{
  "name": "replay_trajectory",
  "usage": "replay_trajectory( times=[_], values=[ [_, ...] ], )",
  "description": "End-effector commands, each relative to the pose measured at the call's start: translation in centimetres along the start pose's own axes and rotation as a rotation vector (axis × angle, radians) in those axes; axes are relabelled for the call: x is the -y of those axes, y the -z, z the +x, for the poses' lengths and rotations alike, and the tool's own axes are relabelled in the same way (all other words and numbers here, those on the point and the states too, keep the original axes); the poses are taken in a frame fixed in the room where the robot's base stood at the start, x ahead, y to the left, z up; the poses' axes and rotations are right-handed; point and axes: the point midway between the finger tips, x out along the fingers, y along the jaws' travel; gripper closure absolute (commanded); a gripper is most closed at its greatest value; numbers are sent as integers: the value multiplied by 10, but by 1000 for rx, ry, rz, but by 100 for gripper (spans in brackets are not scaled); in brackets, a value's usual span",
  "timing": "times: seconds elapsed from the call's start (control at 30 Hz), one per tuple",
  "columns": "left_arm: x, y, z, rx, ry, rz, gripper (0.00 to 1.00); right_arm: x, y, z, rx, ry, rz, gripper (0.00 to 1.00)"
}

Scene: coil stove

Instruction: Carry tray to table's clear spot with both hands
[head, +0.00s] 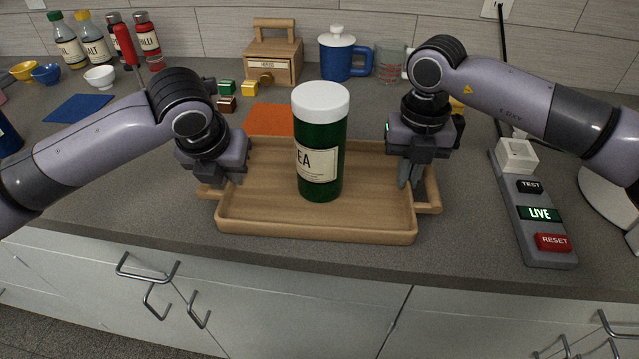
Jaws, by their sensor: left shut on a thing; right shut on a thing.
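The wooden tray (260,210) is at the front of the grey counter, its near side close to the counter's front edge. A green canister with a white lid and a tea label (327,165) stands upright in it. My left gripper (232,182) is shut on the tray's left handle, which it partly hides. My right gripper (408,186) is shut on the tray's right handle (432,195). I cannot tell whether the tray is lifted off the counter.
An orange mat (270,120) lies right behind the tray, with small coloured blocks (227,88) beyond it. A power strip (530,205) lies to the right. A wooden box (272,60), blue pot (340,57) and glass jug (390,65) stand behind. A blue mat (78,108) lies left.

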Motion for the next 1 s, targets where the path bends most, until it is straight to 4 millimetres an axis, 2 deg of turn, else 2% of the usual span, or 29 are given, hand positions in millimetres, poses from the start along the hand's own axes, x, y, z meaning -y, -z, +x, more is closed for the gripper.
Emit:
replay_trajectory(
  times=[0.73,1.0],
  values=[
    [0,1,0,-4,-1,0,100,0,0,0,-2,1,0,100],
    [0,-4,-10,-3,-1,-1,100,0,0,-11,0,1,0,100]
  ],
)
